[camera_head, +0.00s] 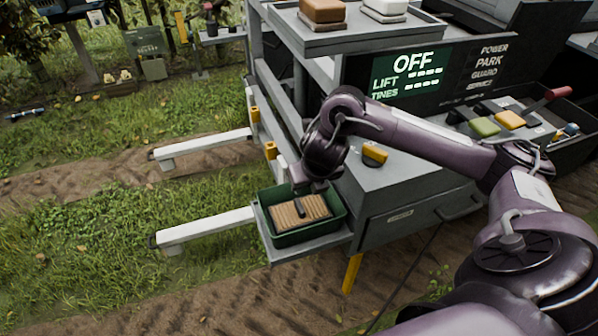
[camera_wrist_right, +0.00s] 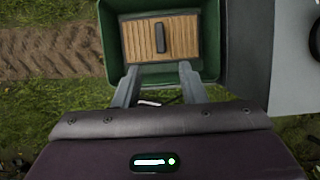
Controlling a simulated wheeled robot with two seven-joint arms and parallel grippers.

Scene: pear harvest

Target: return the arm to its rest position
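My right arm reaches from the lower right of the head view across a grey machine (camera_head: 395,185). My right gripper (camera_head: 308,187) is over the back edge of a green tray (camera_head: 290,240). In the right wrist view the gripper's two fingers (camera_wrist_right: 158,70) are spread apart with nothing between them. The same tray (camera_wrist_right: 107,40) lies beyond them. In it is a slatted wooden panel (camera_wrist_right: 185,40) with a dark bar (camera_wrist_right: 160,36) on it. My left gripper is not in view.
A display panel (camera_head: 412,72) reads OFF. Yellow knob (camera_head: 375,154), green block (camera_head: 484,127) and red-handled lever (camera_head: 556,94) are on the machine. Two pale tines (camera_head: 205,228) stick out left over grass. An upper shelf (camera_head: 350,38) holds a brown and a white block.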

